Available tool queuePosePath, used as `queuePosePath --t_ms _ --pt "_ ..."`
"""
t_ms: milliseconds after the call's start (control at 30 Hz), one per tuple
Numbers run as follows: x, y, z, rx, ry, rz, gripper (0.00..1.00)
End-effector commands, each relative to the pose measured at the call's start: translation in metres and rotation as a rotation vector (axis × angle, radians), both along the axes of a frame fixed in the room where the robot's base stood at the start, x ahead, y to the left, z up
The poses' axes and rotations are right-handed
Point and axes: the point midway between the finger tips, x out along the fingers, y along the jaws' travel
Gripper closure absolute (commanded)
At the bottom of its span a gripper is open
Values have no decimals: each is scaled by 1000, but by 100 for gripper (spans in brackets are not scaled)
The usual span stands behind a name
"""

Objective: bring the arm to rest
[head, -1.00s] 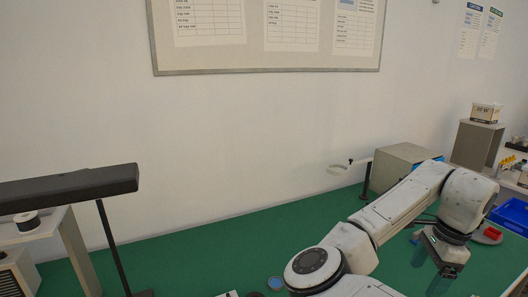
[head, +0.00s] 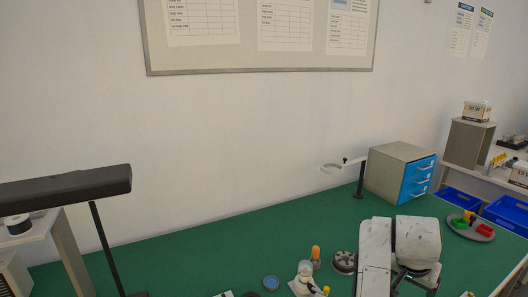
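My arm is folded at the lower right of the head view, its white links standing side by side above the green bench (head: 200,255). My gripper (head: 418,280) is at the lower end of the right-hand link, near the bottom edge of the picture. Only a dark part of it shows, and I cannot see whether its fingers are open or shut. I see nothing clearly held in it.
A blue-drawered cabinet (head: 398,172) and a ring on a stand (head: 334,168) are behind the arm. A round tray (head: 484,234) with coloured pieces lies right. A bulb-like item (head: 305,270) and grey round base (head: 344,262) are left. A black lamp (head: 65,188) stands far left.

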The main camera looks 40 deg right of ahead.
Motion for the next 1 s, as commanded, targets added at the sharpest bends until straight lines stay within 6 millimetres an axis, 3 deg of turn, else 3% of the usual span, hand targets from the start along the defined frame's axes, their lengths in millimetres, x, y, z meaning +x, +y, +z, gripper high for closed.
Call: queuePosePath --t_ms 167,367,600,800,900,1000 --pt "13 44 -38 -34 112 344 17" --pt "14 117 -91 11 211 737 17" --pt "-15 210 -146 137 271 1113 17" --pt "-48 271 -172 247 285 1320 17" --pt "-67 299 -182 305 284 1408 17" --pt "-62 295 -205 296 281 1403 17"
